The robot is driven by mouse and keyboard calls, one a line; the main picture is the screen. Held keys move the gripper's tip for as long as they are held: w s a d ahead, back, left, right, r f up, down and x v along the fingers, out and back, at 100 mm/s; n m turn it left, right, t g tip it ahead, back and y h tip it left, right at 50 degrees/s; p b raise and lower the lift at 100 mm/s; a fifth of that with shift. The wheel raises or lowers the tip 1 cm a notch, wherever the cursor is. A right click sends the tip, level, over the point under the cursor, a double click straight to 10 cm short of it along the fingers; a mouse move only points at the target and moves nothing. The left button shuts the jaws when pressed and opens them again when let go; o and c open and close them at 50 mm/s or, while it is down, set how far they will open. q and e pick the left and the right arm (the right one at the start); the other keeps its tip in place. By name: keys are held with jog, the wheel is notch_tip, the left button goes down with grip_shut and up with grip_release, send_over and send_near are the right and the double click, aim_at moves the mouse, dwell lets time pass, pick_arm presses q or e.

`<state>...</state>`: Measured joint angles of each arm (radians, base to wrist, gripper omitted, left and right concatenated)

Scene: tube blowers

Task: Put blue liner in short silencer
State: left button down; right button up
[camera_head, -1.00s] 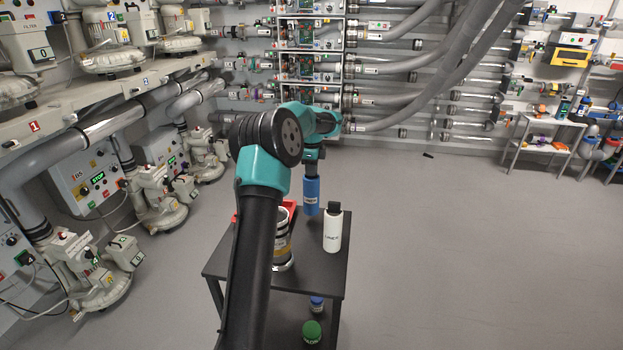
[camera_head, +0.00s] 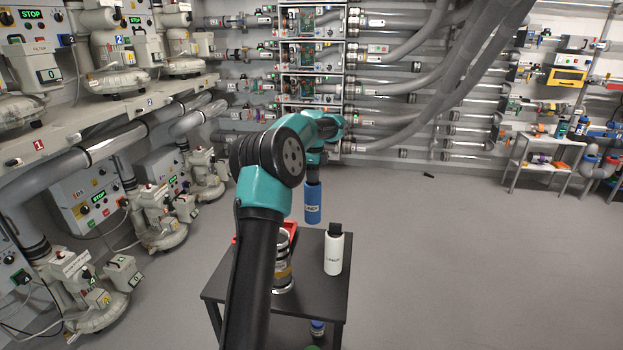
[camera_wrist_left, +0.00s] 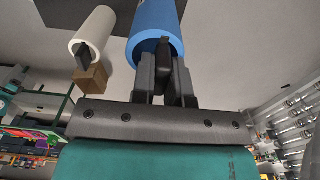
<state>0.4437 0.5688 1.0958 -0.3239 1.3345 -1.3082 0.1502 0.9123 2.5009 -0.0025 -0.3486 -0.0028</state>
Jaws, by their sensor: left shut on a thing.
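The blue liner (camera_head: 313,203) hangs upright below my left gripper (camera_head: 313,173), above the far part of the dark table. The gripper is shut on the black top piece of the liner. In the left wrist view the liner (camera_wrist_left: 150,28) extends away from the closed fingers (camera_wrist_left: 163,65). A silver cylinder with a yellowish label (camera_head: 284,265), perhaps the short silencer, stands on the table, partly hidden by my left arm. The liner is apart from it, farther back. My right gripper is not in view.
A white bottle-like cylinder with a black top (camera_head: 333,253) stands on the dark table (camera_head: 320,290), right of the silver cylinder; it also shows in the left wrist view (camera_wrist_left: 95,32). A red object (camera_head: 290,228) is partly hidden behind my arm.

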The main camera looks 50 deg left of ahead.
pick_arm(q)
jog(key=w+d+r+m, duration=0.25)
jog(key=d+r, duration=0.25)
jog(key=d, duration=0.6)
jog(key=w+d+r+m, duration=0.2)
jog(key=w+d+r, duration=0.25)
jog(key=d, duration=0.75)
jog(key=w+d+r+m, duration=0.25)
jog(key=d+r, duration=0.35)
jog(key=d, duration=0.5)
jog(key=d+r, duration=0.3)
jog(key=d, duration=0.4)
jog(key=s+d+r+m, duration=0.1)
jog(key=d+r, duration=0.1)
jog(key=d, duration=0.5)
jog(key=shift+s+r, duration=0.15)
jog(key=shift+r, duration=0.25)
jog(key=shift+a, duration=0.1)
